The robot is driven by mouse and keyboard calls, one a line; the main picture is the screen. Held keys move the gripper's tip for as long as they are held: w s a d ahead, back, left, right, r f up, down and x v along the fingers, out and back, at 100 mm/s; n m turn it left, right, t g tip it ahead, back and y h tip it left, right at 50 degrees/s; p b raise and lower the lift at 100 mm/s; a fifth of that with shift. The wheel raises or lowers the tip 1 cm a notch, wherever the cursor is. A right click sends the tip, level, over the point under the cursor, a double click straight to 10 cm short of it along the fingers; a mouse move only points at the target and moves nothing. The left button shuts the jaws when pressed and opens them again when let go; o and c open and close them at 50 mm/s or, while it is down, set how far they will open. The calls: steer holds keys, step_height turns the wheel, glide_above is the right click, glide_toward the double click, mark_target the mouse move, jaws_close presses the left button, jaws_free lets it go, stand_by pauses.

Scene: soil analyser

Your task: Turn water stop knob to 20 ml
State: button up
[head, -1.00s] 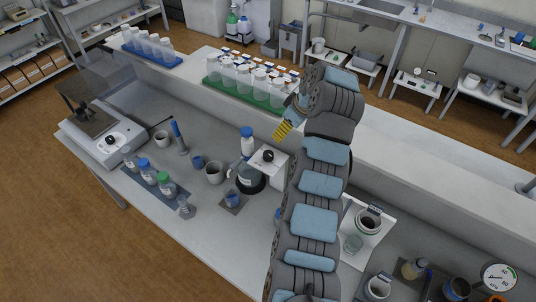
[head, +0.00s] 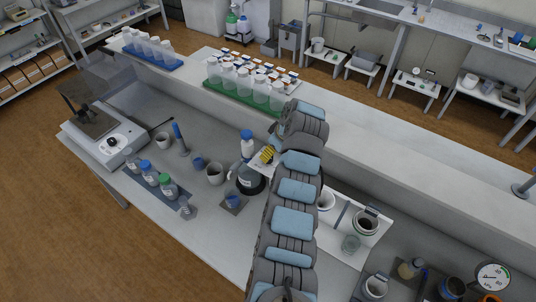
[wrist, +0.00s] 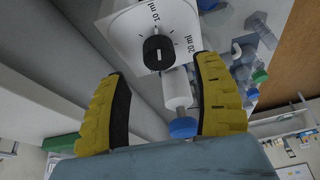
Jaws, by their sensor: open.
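The water stop knob (wrist: 158,53) is a black round knob on a white panel (wrist: 123,28) in the wrist view. The panel carries "10 ml" and "20 ml" labels and tick marks. My gripper (wrist: 160,95) is open, its two yellow fingers apart with nothing clamped between them. The knob appears beyond and between the fingers, with no visible contact. A white bottle with a blue cap (wrist: 180,110) also shows between the fingers. In the head view my gripper (head: 267,154) is over the white dispenser, and my arm and fingers hide the knob there.
A white bottle (head: 247,144) stands close left of my gripper. A raised white shelf (head: 360,155) runs behind, bearing a green rack of bottles (head: 240,93).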

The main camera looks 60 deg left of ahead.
steer(key=shift+p+x, duration=0.35)
steer(key=shift+x, duration=2.15)
steer(key=c, duration=1.2)
